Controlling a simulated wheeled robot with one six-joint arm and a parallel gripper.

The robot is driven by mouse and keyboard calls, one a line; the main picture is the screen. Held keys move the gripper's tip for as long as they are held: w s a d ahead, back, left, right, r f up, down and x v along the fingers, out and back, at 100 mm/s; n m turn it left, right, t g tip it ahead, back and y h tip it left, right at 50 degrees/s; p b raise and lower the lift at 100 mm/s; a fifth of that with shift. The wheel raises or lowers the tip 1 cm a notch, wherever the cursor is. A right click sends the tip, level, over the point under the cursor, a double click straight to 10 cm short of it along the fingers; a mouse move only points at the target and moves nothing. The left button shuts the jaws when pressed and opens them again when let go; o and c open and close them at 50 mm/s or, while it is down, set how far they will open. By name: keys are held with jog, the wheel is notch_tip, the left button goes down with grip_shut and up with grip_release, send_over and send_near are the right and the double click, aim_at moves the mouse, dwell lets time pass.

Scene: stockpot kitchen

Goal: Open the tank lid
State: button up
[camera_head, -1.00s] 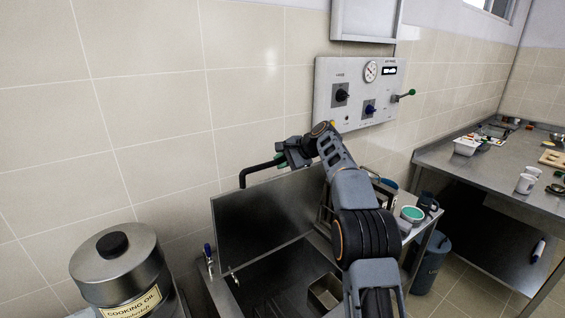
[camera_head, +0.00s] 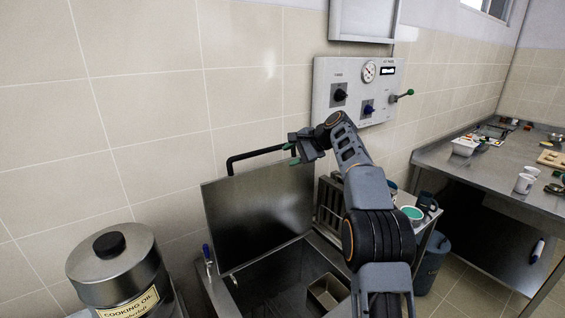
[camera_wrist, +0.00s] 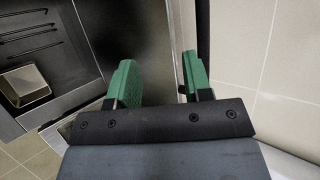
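The tank lid (camera_head: 258,215) is a flat dark steel panel, raised nearly upright at the back of the open tank (camera_head: 290,272). Its black bar handle (camera_head: 255,155) stands out along the top edge. My gripper (camera_head: 293,154) is at the right end of this handle, above the lid. In the wrist view, my gripper's two green fingers (camera_wrist: 158,82) are apart, with no object clamped between them. The lid (camera_wrist: 128,35) shows behind the left finger, and the dark handle bar (camera_wrist: 203,40) runs up behind the right finger. Whether a finger touches the bar is unclear.
A cooking oil container (camera_head: 115,270) stands at the left. A control panel (camera_head: 355,90) is on the tiled wall above. A metal basket (camera_head: 327,292) sits inside the tank. A side stand with a green-topped cup (camera_head: 411,213) and a steel table (camera_head: 485,170) are at the right.

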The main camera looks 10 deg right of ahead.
jog(key=v, duration=0.8)
jog(key=shift+d+r, duration=0.15)
jog(key=shift+r, duration=0.05)
jog(key=shift+s, duration=0.1)
jog(key=s+a+f+t+y+b, duration=0.1)
jog(key=s+a+y+b, duration=0.1)
jog(key=a+b, duration=0.5)
jog(key=m+t+h+p, duration=0.1)
jog(key=m+t+h, duration=0.1)
jog(key=t+h, duration=0.35)
send_near(268, 150)
jog(key=shift+t+y, duration=0.55)
jog(key=shift+y, duration=0.3)
jog(key=p+x, duration=0.2)
jog(key=x, duration=0.1)
jog(key=f+p+x, duration=0.1)
jog(key=p+x, duration=0.1)
jog(key=x, duration=0.1)
jog(key=d+p+x, duration=0.1)
jog(key=p+x, duration=0.1)
jog(key=x, duration=0.1)
jog(key=shift+f, duration=0.15)
jog(key=shift+p+x, duration=0.55)
jog(key=shift+x, duration=0.5)
jog(key=shift+f, duration=0.2)
jog(key=shift+s, duration=0.1)
jog(key=shift+c, duration=0.4)
